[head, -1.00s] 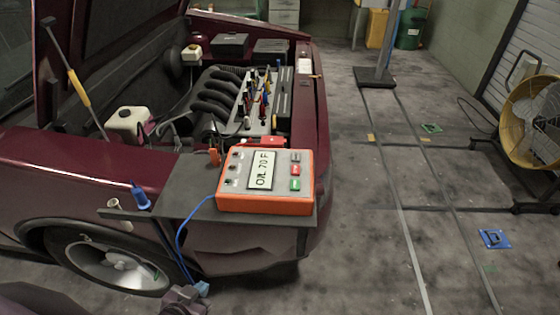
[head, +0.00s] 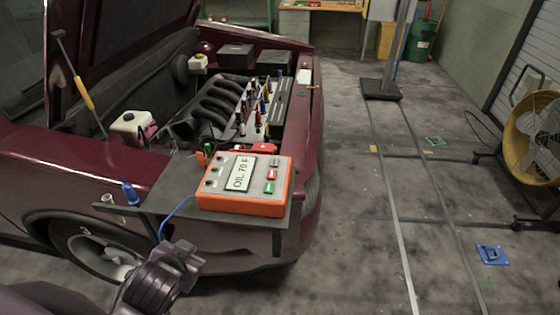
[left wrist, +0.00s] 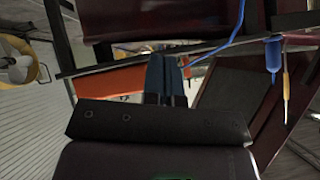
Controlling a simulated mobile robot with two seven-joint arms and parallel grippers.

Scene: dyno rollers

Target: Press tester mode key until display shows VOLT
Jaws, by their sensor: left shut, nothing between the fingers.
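The orange tester (head: 243,205) lies on a dark shelf at the car's front corner. Its display (head: 239,174) reads OIL 70 F. A grey key (head: 273,162), a red key (head: 271,174) and a green key (head: 269,188) sit on its right side; their labels are too small to read. My left arm comes in at the bottom of the head view, in front of the shelf. In the left wrist view my left gripper (left wrist: 164,74) has its blue fingers together and empty, with the tester's orange side (left wrist: 110,81) beyond them. My right gripper is not in view.
The dark shelf (head: 155,195) carries the tester. A blue cable (head: 176,210) runs down from the tester's left side. A blue-handled tool (head: 130,193) stands at the shelf's left end. The open engine bay is behind. The floor to the right is mostly clear, with a yellow fan (head: 535,135).

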